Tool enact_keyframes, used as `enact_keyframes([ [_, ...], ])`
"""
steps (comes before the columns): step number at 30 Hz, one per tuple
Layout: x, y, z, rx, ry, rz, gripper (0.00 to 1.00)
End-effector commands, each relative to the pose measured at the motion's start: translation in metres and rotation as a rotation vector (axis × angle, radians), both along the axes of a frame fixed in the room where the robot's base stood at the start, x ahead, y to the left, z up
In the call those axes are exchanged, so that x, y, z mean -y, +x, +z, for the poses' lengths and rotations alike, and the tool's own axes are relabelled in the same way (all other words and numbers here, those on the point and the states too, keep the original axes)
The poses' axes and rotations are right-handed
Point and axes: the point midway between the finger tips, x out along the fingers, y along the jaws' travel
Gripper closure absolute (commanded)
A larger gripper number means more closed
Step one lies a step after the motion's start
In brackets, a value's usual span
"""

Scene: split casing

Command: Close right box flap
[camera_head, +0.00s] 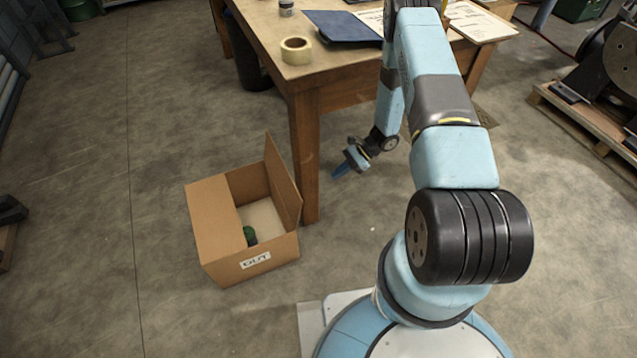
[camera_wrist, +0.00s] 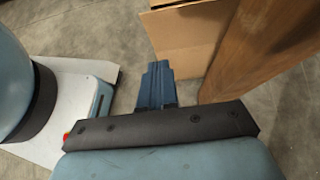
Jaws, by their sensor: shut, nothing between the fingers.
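A cardboard box (camera_head: 229,273) labelled "OUT" stands on the floor left of the table leg. Its right flap (camera_head: 284,183) stands up, open, along the right side. Its left flap (camera_head: 212,216) lies folded over the left part of the opening. A small green object (camera_head: 250,235) lies inside. My gripper (camera_head: 340,171) is shut and empty, right of the box and beyond the table leg, apart from the flap. In the wrist view, my gripper (camera_wrist: 157,70) points toward the floor, with cardboard of the box (camera_wrist: 188,35) ahead, partly hidden by the leg.
The wooden table leg (camera_head: 305,150) stands between my gripper and the box; it fills the right of the wrist view (camera_wrist: 262,45). The tabletop holds a tape roll (camera_head: 296,50) and a dark blue folder (camera_head: 342,27). The floor left of the box is clear.

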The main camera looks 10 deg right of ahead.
Motion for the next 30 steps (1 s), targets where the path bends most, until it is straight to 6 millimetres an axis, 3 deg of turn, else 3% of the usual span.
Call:
enact_keyframes([
  [18, -0.083, -0.025, -0.054, -0.003, 0.000, 0.009, 1.00],
  [24, -0.107, -0.031, -0.047, 0.000, 0.000, 0.009, 1.00],
  [30, -0.117, -0.034, -0.044, 0.000, 0.000, 0.007, 1.00],
])
